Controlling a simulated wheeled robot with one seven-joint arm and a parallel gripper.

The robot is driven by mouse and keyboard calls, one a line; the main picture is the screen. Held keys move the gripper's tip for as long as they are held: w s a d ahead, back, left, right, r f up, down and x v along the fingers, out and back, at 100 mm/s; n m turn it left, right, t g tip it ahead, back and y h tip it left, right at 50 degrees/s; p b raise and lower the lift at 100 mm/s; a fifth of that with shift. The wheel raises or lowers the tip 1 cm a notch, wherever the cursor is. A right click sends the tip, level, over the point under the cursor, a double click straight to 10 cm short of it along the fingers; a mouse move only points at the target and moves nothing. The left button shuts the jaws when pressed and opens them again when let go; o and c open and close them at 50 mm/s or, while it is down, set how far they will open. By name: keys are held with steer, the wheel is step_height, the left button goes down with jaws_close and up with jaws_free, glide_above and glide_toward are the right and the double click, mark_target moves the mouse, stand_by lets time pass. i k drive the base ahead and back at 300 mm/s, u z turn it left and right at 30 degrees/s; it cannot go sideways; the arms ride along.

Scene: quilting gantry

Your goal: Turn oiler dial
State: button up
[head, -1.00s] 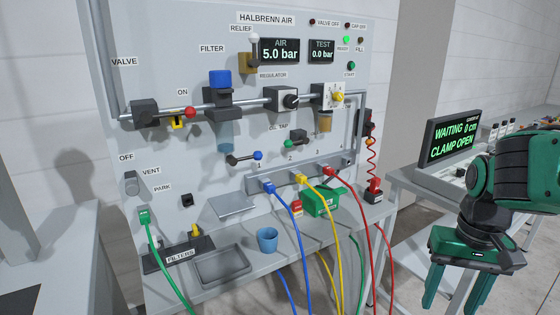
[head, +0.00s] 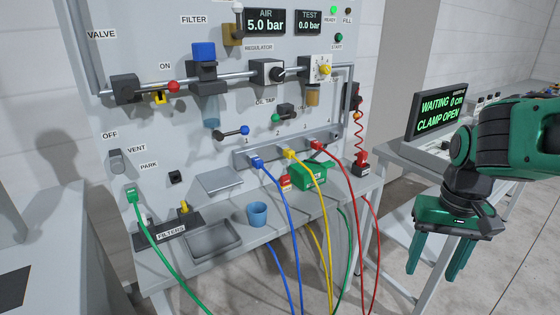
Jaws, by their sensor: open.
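The oiler dial is a small yellow knob (head: 324,70) on a white square scale plate, at the right end of the pipe on the grey panel. An amber oil bowl (head: 313,95) hangs below it. My gripper (head: 433,270) is at the right of the view, in front of the panel and to the right of the dial. Its two green fingers point down and are apart, with nothing visible between them. It is well away from the dial. The dial's exact pointer setting is too small to read.
A regulator knob (head: 276,73) sits just left of the dial. Blue, yellow and red hoses (head: 345,190) hang in front of the bench. A coiled red hose (head: 358,125) hangs right of the panel. A display (head: 440,108) reading "CLAMP OPEN" stands on the right table.

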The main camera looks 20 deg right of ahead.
mark_target(324, 69)
steer(key=u, duration=1.6)
steer(key=k, duration=1.2)
steer(key=z, duration=1.05)
steer(key=i, duration=1)
steer(key=z, duration=0.05)
